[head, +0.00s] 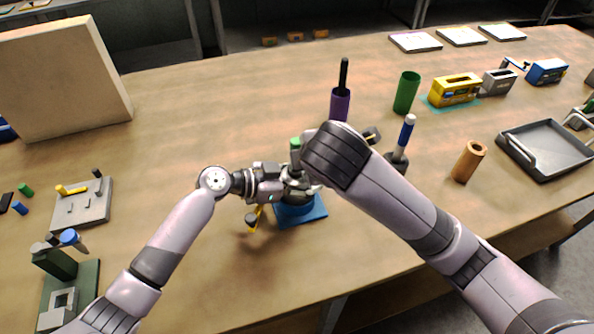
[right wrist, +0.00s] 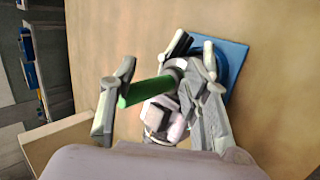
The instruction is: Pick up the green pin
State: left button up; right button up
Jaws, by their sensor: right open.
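The green pin (head: 295,150) stands up from a dark round holder on a blue square base (head: 318,210) in the middle of the table. In the right wrist view, the pin (right wrist: 145,91) lies between the spread fingers of my right gripper (right wrist: 165,85), which is open around it. In the head view, my right wrist hides most of that gripper. My left gripper (head: 290,183) is at the holder, just below the pin. Its fingers overlap the holder, so I cannot tell whether they are closed on it. The blue base also shows in the right wrist view (right wrist: 237,58).
A purple holder (head: 340,104) with a black pin stands behind. A large tan block (head: 60,80) is at back left.

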jog(key=s+a+n+t+h, duration=0.65)
jog(key=s+n+t, duration=0.2)
jog(key=n, duration=0.35)
jog(key=shift+f+x, duration=0.15)
jog(key=shift+x, duration=1.7)
jog(key=shift+f+x, duration=0.15)
jog(key=shift+x, duration=1.75)
jog(key=shift+f+x, duration=0.15)
jog(key=shift+x, duration=1.7)
jog(key=shift+c, duration=0.4)
grip_shut()
